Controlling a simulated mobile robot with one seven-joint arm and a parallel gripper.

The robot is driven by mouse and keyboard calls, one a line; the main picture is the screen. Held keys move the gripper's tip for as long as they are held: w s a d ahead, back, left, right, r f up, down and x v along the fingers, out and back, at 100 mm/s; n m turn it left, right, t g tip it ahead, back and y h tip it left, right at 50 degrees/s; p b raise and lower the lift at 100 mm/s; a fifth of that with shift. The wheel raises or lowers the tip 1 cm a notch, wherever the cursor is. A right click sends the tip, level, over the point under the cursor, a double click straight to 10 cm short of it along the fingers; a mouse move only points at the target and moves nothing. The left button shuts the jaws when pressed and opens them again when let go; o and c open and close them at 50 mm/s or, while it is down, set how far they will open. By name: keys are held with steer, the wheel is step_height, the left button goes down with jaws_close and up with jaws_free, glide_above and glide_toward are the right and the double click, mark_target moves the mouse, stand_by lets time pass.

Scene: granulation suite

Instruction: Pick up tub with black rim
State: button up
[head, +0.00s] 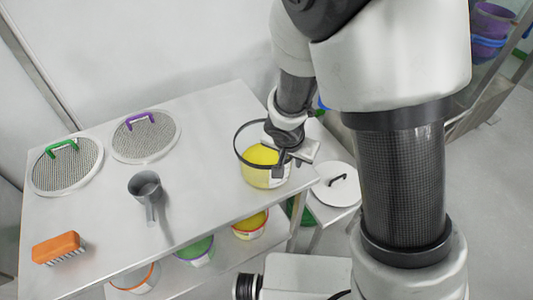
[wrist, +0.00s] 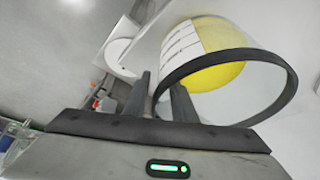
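The tub with the black rim (head: 262,178) stands upright at the right end of the steel table, with a pale see-through wall and yellow contents. In the wrist view, its black rim (wrist: 228,55) fills the right side. My gripper (head: 283,165) is at the tub's right side, and in the wrist view its two dark fingers (wrist: 160,97) stand apart. One finger shows inside the rim and the other outside, with the near edge of the rim between them. I see no firm contact with the wall. My arm covers part of the tub's right side in the head view.
The steel table (head: 205,185) also holds two round mesh sieves, with green (head: 68,165) and purple (head: 145,135) handles, a grey scoop (head: 147,192) and an orange brush (head: 58,249). Several tubs sit on the shelf below. A white lid (head: 337,184) lies right of the table.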

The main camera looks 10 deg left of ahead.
jaws_close()
steer(key=shift+r, duration=0.1)
stand_by(1.2)
